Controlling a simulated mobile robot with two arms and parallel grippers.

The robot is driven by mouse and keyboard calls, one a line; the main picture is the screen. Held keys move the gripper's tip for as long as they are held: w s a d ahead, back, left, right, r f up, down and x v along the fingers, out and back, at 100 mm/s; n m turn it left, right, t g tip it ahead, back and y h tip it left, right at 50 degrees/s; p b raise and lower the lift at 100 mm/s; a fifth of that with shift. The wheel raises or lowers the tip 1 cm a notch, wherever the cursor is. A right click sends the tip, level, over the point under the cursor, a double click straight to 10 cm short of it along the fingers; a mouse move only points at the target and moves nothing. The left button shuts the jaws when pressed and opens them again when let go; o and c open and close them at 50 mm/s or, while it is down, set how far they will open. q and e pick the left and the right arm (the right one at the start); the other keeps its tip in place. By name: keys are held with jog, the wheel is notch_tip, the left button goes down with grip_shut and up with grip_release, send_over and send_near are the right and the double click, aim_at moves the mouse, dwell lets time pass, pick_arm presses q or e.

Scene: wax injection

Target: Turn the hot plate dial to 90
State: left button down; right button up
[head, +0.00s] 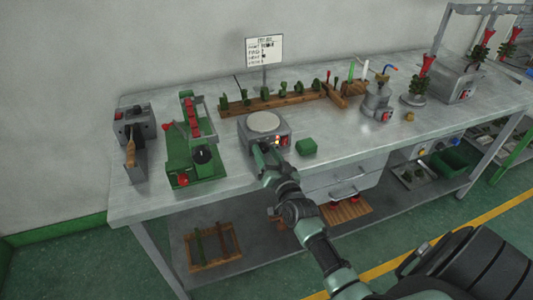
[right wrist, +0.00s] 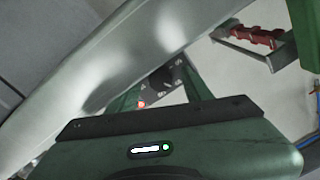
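The hot plate (head: 249,126) is a grey box with a pale round top, standing near the front edge of the workbench. A small lit orange-red indicator (head: 278,141) shows on its front. My right gripper (head: 262,149) is at the left part of that front and hides the dial in the head view. In the right wrist view the dark dial (right wrist: 161,76) sits on a dark panel with pale markings, beside a red light (right wrist: 141,104). The green fingers of the right gripper (right wrist: 160,88) are apart, one on each side of the dial. Whether they touch it is unclear. My left gripper is out of view.
A green block (head: 306,146) lies just right of the hot plate. A green device (head: 192,165) with a black knob stands to its left. A wooden rack (head: 270,102) of green pieces and a sign (head: 264,51) are behind. The bench front right of the block is clear.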

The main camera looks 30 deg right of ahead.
jog(key=v, duration=0.8)
jog(key=shift+b, duration=0.35)
dwell(0.4)
